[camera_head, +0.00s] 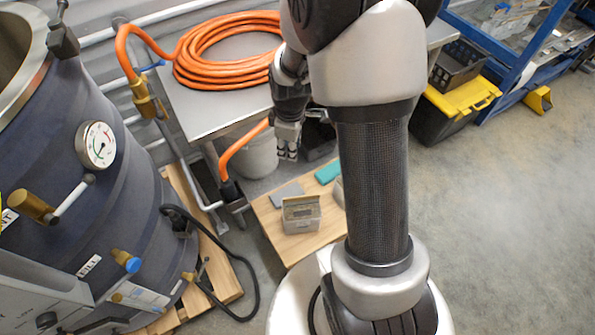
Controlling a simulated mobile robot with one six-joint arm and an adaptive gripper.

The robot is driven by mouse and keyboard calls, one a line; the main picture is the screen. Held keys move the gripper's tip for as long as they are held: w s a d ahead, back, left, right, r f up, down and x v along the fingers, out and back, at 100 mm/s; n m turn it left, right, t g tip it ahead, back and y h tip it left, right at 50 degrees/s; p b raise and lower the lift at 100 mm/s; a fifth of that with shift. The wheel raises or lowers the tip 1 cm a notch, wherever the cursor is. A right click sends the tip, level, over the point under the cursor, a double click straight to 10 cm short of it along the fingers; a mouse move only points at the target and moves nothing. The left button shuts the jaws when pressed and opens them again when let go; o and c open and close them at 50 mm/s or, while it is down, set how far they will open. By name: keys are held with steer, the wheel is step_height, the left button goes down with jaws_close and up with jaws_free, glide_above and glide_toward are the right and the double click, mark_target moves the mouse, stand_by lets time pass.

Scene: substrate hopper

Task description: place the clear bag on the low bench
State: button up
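The low bench (272,228) is a light wooden top at the lower middle, partly hidden behind my arm. A small clear, box-shaped item with a tan upper part (301,214) stands on it; I cannot tell whether this is the clear bag. No other clear bag can be made out. My gripper (287,153) hangs fingers-down beside my arm, above and behind the bench in the picture. No held thing is visible at its fingertips. Its fingers overlap from this side, so their opening is unclear.
A grey flat piece (287,194) and a green block (328,172) lie on the bench. A metal table (212,118) with a coiled orange hose (225,60) stands behind. A large dark vessel (90,215) fills the left. A yellow-lidded box (460,98) stands right; the right floor is clear.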

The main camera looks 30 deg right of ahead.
steer(key=s+a+r+m+t, duration=0.1)
steer(key=s+a+r+m, duration=0.15)
steer(key=r, duration=0.75)
steer(key=s+a+r+m+t, duration=0.1)
steer(key=s+a+r+m, duration=0.2)
steer(key=s+r, duration=0.3)
steer(key=s+a+r+m+t, duration=0.1)
steer(key=s+a+r+m, duration=0.2)
steer(key=s, duration=0.9)
step_height(320, 180, up, 3)
steer(key=shift+s+a+r+m, duration=0.15)
steer(key=shift+s+a+m, duration=0.15)
steer(key=shift+m, duration=0.35)
